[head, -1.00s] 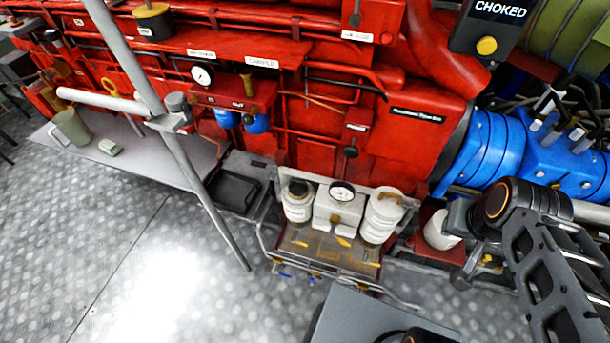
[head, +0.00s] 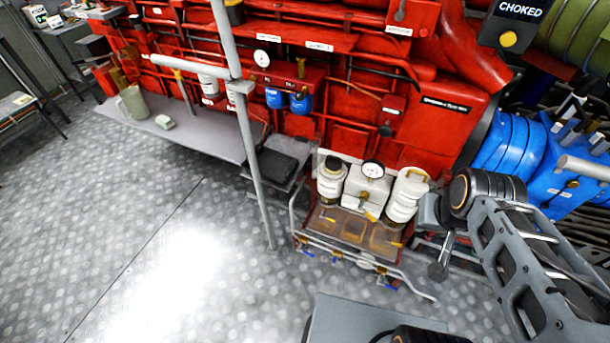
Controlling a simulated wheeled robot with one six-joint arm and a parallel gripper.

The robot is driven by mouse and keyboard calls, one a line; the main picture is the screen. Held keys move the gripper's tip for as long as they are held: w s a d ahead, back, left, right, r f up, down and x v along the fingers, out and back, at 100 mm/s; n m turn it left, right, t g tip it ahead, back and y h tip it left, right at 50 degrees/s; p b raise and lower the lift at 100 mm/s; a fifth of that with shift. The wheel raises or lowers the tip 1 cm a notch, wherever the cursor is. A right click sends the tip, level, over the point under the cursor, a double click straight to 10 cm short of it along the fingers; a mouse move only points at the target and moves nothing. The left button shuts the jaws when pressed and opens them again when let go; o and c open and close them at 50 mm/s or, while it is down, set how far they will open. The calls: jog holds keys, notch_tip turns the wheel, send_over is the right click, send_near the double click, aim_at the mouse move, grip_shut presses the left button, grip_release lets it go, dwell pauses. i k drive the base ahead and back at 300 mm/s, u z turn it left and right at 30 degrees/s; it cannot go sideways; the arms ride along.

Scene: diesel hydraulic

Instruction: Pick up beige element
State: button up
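A small pale greenish-beige block (head: 164,122) lies on the long grey low shelf (head: 205,137) at the left in the head view. A larger dull beige-grey jug (head: 133,102) stands beside it to the left, near the shelf's end. I cannot tell for certain which of the two is the beige element. Both stand clear of my arm.
A grey upright post (head: 252,165) with a side bar stands between the shelf and a rack (head: 350,230) of white canisters and a gauge. The red engine (head: 440,120) fills the back. The metal floor (head: 120,230) in front of the shelf is open.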

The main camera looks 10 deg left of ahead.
aim_at(333, 164)
jog(key=u, duration=0.4)
jog(key=i, duration=0.4)
jog(key=u, duration=2.65)
jog(key=i, duration=2.35)
jog(key=z, duration=3.7)
jog(key=i, duration=0.5)
